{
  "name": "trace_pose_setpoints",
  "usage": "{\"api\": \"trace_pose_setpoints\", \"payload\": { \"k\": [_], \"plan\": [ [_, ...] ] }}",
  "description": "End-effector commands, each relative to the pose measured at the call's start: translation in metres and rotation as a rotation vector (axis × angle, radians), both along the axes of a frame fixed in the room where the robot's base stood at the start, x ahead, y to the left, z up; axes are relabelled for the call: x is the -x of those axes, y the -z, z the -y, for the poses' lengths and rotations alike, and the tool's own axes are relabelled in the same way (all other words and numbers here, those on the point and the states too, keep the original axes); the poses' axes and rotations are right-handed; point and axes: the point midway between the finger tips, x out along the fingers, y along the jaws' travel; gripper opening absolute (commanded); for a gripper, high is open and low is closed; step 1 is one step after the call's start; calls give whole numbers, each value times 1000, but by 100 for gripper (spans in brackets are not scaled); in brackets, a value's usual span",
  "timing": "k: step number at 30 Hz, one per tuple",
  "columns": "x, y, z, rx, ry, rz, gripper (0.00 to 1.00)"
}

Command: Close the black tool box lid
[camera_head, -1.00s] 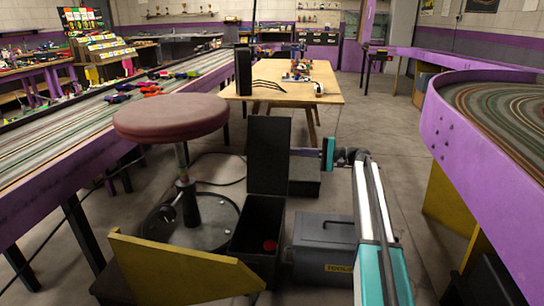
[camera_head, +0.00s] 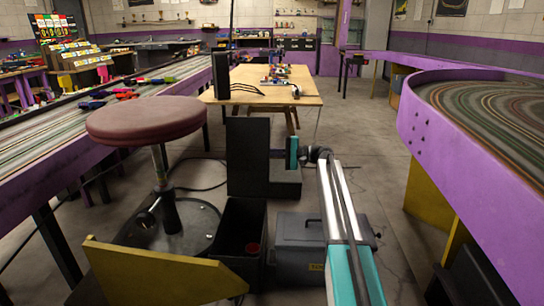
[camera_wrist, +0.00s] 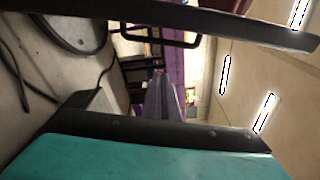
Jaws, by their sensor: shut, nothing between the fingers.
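The black tool box (camera_head: 225,238) stands open on the floor at lower centre in the head view. A small red round thing shows inside it. Its lid (camera_head: 247,157) stands upright at the box's far side. My gripper (camera_head: 274,154) is at the lid's right edge, at mid height. Its fingers are dark and shut, with nothing held; the tips seem partly hidden behind the lid. I cannot tell whether they touch it. In the wrist view, the teal gripper body and a dark finger fill the bottom; a dark bar with a loop-shaped handle crosses the top.
A grey toolbox (camera_head: 298,245) stands right of the black box, with another dark box (camera_head: 286,186) behind it. A red-topped stool (camera_head: 159,118) and a yellow panel (camera_head: 165,273) stand left. Purple-sided tracks flank both sides. Floor is clear at right centre.

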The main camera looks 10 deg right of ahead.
Motion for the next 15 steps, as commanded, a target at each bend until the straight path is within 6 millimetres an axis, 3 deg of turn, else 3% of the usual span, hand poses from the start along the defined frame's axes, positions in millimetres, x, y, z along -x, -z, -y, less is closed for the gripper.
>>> {"api": "trace_pose_setpoints", "payload": {
  "k": [5, 15],
  "plan": [
    [-12, 4, -24, 0, -1, 0, 0],
    [17, -5, -27, 0, 1, 0, 0]
  ]
}}
